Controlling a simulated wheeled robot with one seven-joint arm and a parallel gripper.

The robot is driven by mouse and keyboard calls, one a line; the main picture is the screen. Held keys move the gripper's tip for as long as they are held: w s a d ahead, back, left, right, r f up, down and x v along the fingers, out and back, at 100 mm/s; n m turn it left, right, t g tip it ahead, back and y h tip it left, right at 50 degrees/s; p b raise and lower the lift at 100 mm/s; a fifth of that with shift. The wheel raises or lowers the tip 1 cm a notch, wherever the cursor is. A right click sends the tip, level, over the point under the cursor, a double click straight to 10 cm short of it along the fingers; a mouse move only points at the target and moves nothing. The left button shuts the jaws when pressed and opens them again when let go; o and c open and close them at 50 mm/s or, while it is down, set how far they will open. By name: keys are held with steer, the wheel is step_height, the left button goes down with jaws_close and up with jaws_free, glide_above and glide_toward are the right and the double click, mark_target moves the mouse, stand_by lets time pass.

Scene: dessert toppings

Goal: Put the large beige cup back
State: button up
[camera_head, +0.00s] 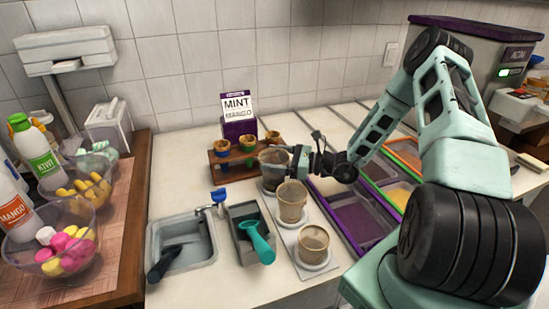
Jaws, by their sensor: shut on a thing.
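Three beige-brown cups stand in a row along the light holder strip. The far cup (272,176) is between the fingers of my gripper (292,159), which reaches in from the right and is shut on it. This cup is upright, over or on the far round base (267,192); I cannot tell if it touches. The middle cup (292,203) looks tall and beige. The near cup (313,243) stands on a round base at the front. My gripper partly hides the far cup's right side.
A wooden cone rack (217,172) stands just left of the held cup, with a mint and mango sign (238,106) behind. A sink (182,245) and a bin with a teal scoop (261,241) lie front left. Purple-edged topping trays (356,222) lie right, under my arm.

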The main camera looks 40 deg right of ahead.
steer(key=shift+f, duration=0.15)
steer(key=o, duration=1.5)
steer(key=shift+r, duration=0.3)
steer(key=shift+b+v, duration=1.5)
steer(key=shift+v, duration=4.55)
steer(key=shift+f, duration=0.15)
